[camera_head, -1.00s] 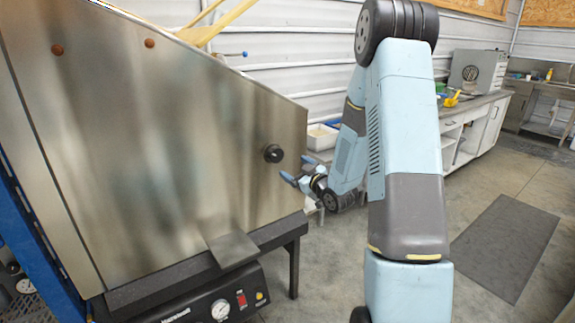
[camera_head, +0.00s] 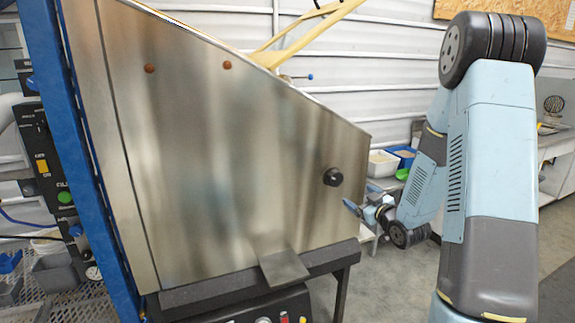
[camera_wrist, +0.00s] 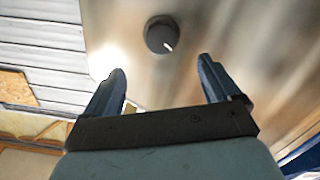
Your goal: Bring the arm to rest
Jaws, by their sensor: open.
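My gripper (camera_head: 362,211) is at the right edge of the metal hopper (camera_head: 225,150), below and to the right of its black knob (camera_head: 333,177). In the wrist view, my gripper (camera_wrist: 161,82) has its two blue fingers spread apart with nothing between them. The black knob (camera_wrist: 161,35) shows beyond the fingertips, apart from them. My arm is bent, with the upper links on the right of the head view.
The hopper stands on a dark frame with a small metal plate (camera_head: 284,269) sticking out at its front. A blue post (camera_head: 78,140) and switch panel (camera_head: 50,165) are at the left. Bins (camera_head: 382,163) stand behind my gripper. Some floor (camera_head: 385,285) is open below it.

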